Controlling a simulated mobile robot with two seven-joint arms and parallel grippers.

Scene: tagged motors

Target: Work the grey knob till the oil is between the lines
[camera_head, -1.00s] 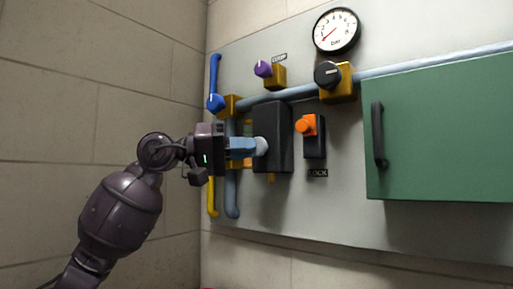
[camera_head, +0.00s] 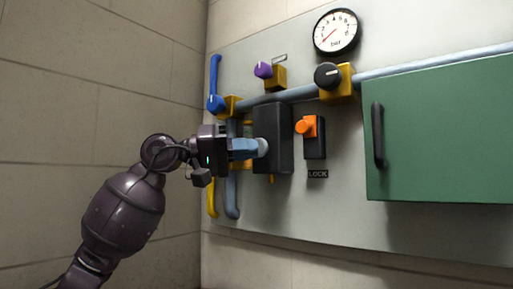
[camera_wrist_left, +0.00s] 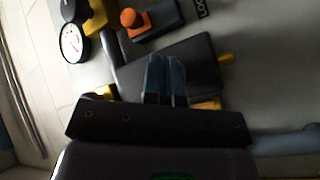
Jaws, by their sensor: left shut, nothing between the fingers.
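My left gripper (camera_head: 258,148) is shut, with nothing between its blue fingers. Its tips are at the front of a black box (camera_head: 273,112) on the panel. A pale grey rounded piece, seemingly the grey knob (camera_head: 263,147), shows right at the fingertips; I cannot tell whether they touch it. In the left wrist view the shut fingers (camera_wrist_left: 163,62) lie over the black box (camera_wrist_left: 200,62), and no grey knob shows apart from them. I see no oil level or lines; my gripper and the box cover part of the panel. My right gripper is not in view.
An orange knob (camera_head: 306,127) on a black plate sits just right of the box, above a LOCK label. A black knob (camera_head: 327,75), purple knob (camera_head: 263,70) and blue handle (camera_head: 215,102) are above. A green cabinet (camera_head: 440,135) fills the right. Bare wall lies left.

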